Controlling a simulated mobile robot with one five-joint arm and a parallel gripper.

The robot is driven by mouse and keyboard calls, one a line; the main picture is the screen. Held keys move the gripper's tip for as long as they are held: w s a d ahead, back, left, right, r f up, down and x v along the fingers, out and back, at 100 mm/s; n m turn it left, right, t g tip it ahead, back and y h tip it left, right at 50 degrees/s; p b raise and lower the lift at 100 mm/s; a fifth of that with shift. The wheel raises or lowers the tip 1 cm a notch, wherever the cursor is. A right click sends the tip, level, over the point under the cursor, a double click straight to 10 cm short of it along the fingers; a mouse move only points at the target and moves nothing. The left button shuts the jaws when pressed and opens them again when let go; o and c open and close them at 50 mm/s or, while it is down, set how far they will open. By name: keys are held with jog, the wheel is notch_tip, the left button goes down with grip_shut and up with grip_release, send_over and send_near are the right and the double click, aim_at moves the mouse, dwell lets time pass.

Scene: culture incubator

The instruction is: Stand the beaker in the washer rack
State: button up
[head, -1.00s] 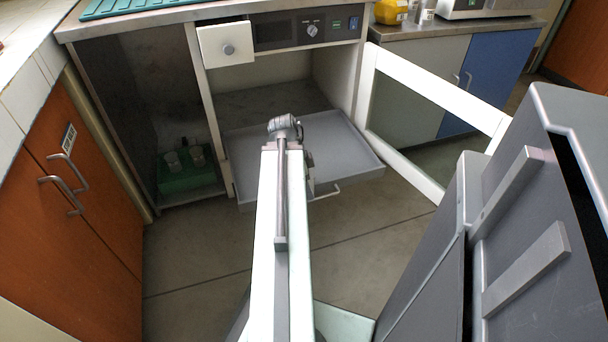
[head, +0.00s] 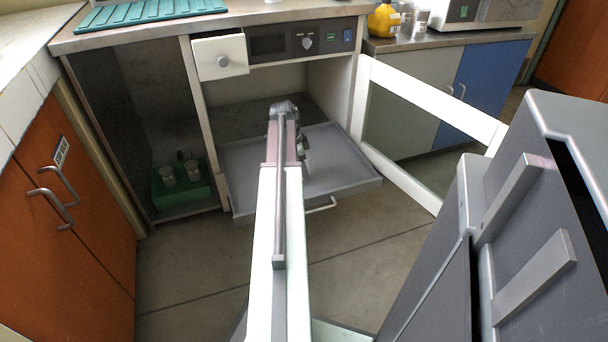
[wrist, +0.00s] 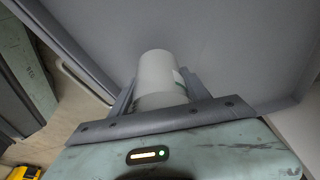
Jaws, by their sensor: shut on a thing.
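The whitish beaker (wrist: 160,72) is between the two fingers of my gripper (wrist: 158,92) in the wrist view. My gripper is shut on it, and the pull-out grey tray of the washer rack fills the view behind it. In the head view the washer rack (head: 345,178) is a grey, low-walled tray drawn out of the open washer. My arm reaches over the tray, and my gripper (head: 304,158) hangs above it, partly hidden by the arm. I cannot make out the beaker in the head view. I cannot tell whether it touches the tray.
The washer's door frame (head: 430,100) stands open at the right of the tray. A small drawer (head: 220,57) juts out above left. A green crate (head: 185,188) with glassware stands in the left bay. The tray's right part looks clear. A grey cabinet (head: 540,210) stands close at the right.

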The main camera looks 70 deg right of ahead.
notch_tip(320, 180, down, 4)
jog(key=b, duration=0.2)
jog(key=shift+r+b, duration=0.25)
jog(key=shift+b, duration=0.1)
jog(key=shift+r, duration=0.2)
jog(key=shift+f, duration=0.15)
jog(key=o, duration=1.5)
jog(key=shift+o, duration=0.2)
jog(key=p+v, duration=1.1)
jog(key=v, duration=0.1)
jog(key=shift+s+d+p, duration=0.15)
jog(key=shift+p, duration=0.15)
jog(key=shift+r, duration=0.3)
jog(key=shift+f, duration=0.1)
